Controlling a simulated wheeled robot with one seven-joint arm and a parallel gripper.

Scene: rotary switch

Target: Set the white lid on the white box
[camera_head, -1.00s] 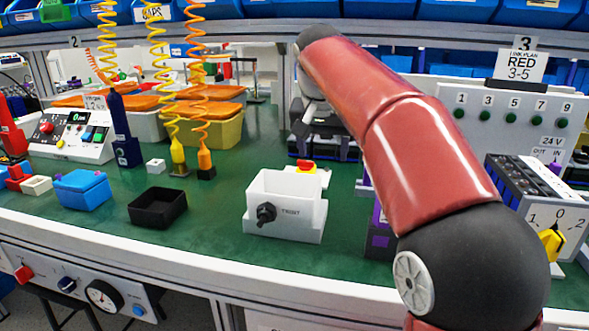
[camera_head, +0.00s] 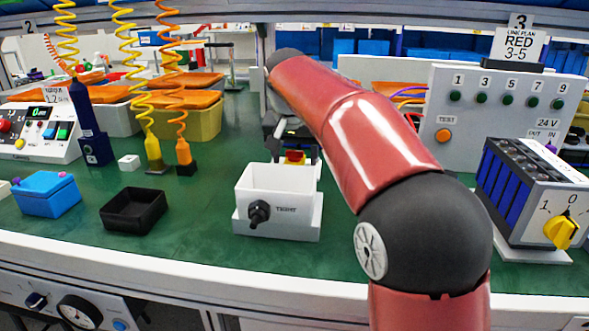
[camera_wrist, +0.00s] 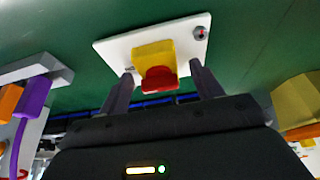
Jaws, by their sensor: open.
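The white box (camera_head: 290,222) stands on the green bench in the head view, open at the top, with a black knob (camera_head: 259,212) on its front. Behind it is a yellow block with a red top (camera_head: 296,158). In the wrist view this yellow and red block (camera_wrist: 155,62) sits on a flat white plate (camera_wrist: 115,52), which looks like the white lid. My gripper (camera_wrist: 163,85) is open, its two dark fingers on either side of the block with gaps. Whether it is low enough to reach around the block is hard to tell. In the head view the box partly hides the lid.
A black open tray (camera_head: 134,212) and a blue box (camera_head: 47,195) stand to the left. A yellow bin (camera_head: 190,120) and hanging coiled cords are behind. A grey panel (camera_head: 500,115) and a unit with a yellow rotary switch (camera_head: 562,231) stand at right.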

